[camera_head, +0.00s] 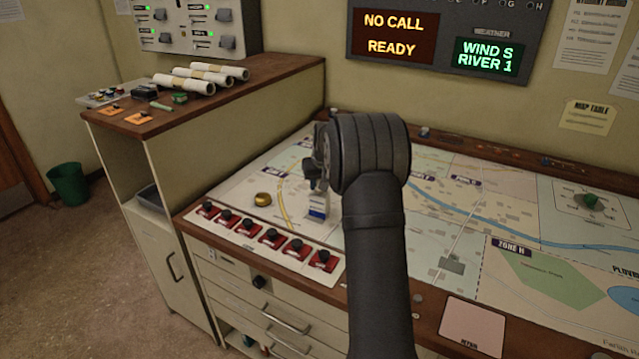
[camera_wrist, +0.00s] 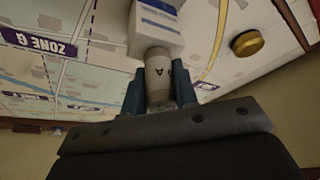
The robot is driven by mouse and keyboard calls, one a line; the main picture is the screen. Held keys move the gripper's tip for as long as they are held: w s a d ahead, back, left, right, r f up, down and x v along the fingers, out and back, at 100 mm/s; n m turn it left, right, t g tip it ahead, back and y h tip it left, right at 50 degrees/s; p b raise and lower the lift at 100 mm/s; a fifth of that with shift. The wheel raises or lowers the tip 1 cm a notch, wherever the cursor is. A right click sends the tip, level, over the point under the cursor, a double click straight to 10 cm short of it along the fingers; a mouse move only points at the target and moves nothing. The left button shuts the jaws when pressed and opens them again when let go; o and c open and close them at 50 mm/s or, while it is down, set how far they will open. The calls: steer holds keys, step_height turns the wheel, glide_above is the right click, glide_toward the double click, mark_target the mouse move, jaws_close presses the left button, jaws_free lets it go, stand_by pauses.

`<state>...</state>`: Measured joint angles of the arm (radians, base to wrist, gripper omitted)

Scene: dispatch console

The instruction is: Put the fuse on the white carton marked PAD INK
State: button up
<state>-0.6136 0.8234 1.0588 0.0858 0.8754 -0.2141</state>
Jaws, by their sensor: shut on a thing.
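My gripper (camera_head: 312,178) is above the map table, largely hidden by my own arm in the head view. In the wrist view my gripper (camera_wrist: 170,92) is shut on the fuse (camera_wrist: 158,72), a pale grey-beige cylinder with a dark letter on its side. The white carton (camera_head: 317,208) with a blue band stands on the map below my gripper. It also shows in the wrist view (camera_wrist: 158,22), right at the far end of the fuse. I cannot tell whether fuse and carton touch. The carton's lettering is too small to read.
A round brass-coloured piece (camera_head: 263,199) lies left of the carton; it also shows in the wrist view (camera_wrist: 247,43). A row of red switches (camera_head: 270,236) runs along the table's front left. Rolled papers (camera_head: 205,78) lie on the cabinet. The map right of my arm is mostly clear.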

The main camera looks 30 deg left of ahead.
steer(key=shift+f, duration=0.2)
steer(key=o, duration=1)
steer(key=v, duration=1.2)
steer(key=shift+r, duration=0.15)
steer(key=shift+w, duration=0.1)
